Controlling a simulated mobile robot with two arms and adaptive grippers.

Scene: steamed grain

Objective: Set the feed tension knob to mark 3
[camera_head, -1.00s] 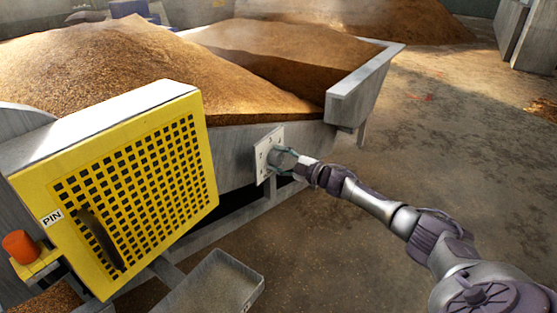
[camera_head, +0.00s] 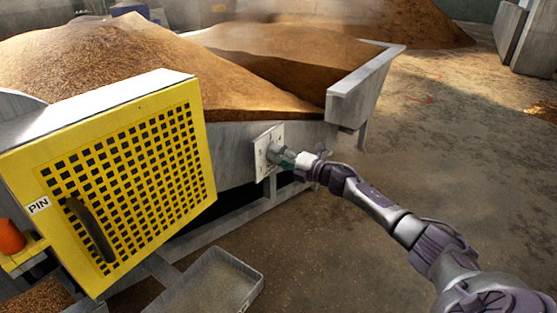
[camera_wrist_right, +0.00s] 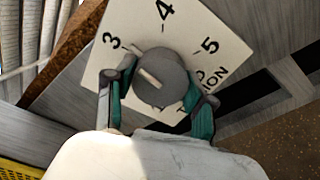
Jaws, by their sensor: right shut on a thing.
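The feed tension knob (camera_wrist_right: 170,65) is a round grey knob on a white dial plate (camera_wrist_right: 228,67) marked with 3, 4 and 5. In the right wrist view a pale line on the knob's face slants up and left, roughly towards the 3. The lower part of the plate's lettering is partly hidden by the knob and a finger. In the head view the dial plate (camera_head: 262,158) is on the grey hopper's side. My right gripper (camera_wrist_right: 157,100) has its teal-padded fingers on both sides of the knob, shut on it. My left gripper is not in view.
The grey hopper (camera_head: 365,90) holds heaped brown grain. A yellow perforated guard (camera_head: 199,195) with a dark handle and a PIN label stands left of the dial. A metal tray (camera_head: 257,290) is below. The floor at right is open.

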